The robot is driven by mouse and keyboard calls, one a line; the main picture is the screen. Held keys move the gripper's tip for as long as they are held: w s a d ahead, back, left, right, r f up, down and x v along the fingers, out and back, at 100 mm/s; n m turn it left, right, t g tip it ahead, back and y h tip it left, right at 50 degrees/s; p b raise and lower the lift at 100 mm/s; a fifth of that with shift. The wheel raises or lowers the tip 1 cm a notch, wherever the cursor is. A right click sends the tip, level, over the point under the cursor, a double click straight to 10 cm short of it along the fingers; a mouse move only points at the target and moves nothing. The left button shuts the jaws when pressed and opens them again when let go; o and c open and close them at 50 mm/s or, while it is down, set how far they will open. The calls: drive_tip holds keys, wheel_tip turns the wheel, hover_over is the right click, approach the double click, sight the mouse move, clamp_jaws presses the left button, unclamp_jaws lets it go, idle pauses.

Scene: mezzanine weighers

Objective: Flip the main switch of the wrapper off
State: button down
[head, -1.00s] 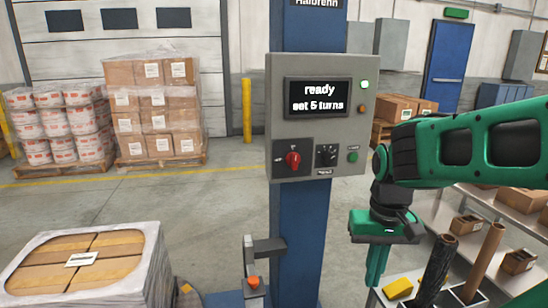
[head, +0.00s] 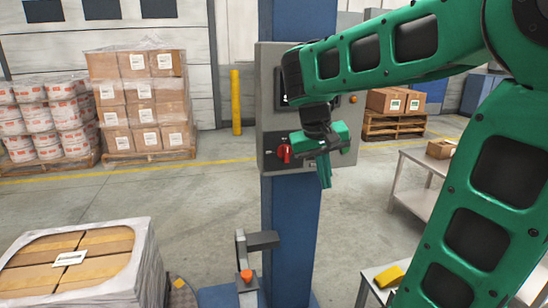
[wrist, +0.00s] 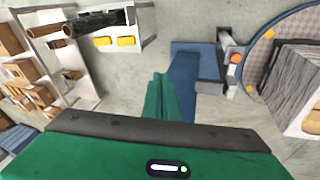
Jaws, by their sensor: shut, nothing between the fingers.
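The wrapper's grey control box (head: 268,130) is mounted on a blue column (head: 290,235). The red main switch (head: 284,153) shows at the box's lower left, on a dark plate. My gripper (head: 325,182) is shut and empty, its fingers pointing down in front of the box's lower right part, just right of the red switch and apart from it as far as I can tell. My arm hides most of the display, the dial and the green button. In the wrist view my gripper (wrist: 160,95) points down over the blue wrapper base (wrist: 183,75); the switch is out of view there.
A wrapped pallet load (head: 85,265) stands at the lower left beside an orange-red button (head: 246,276) on a post. Stacked boxes (head: 140,100) and white tubs (head: 50,120) stand behind. A bench with a yellow block (head: 389,276) is at the right. Open floor lies left of the column.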

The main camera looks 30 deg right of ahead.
sight(286, 153)
drive_tip(key=w+a+r+t+h, duration=0.1)
drive_tip(key=w+a+r, duration=0.3)
drive_tip(key=w+a, duration=0.2)
drive_tip(key=w+a+r+t+h, duration=0.1)
drive_tip(key=w+a+r+h, duration=0.1)
drive_tip(key=w+a+r, duration=0.2)
drive_tip(key=w+a, duration=0.3)
drive_tip(key=w, duration=0.4)
drive_tip(key=shift+r+n, duration=0.2)
drive_tip(key=shift+n, duration=0.2)
drive_tip(key=shift+a, duration=0.1)
drive_tip(key=x, duration=1)
drive_tip(key=shift+s+d, duration=0.2)
drive_tip(key=shift+d, duration=0.4)
drive_tip(key=shift+s+d, duration=0.2)
drive_tip(key=shift+d, duration=0.4)
drive_tip(key=shift+s+d, duration=0.15)
drive_tip(key=shift+d, duration=0.65)
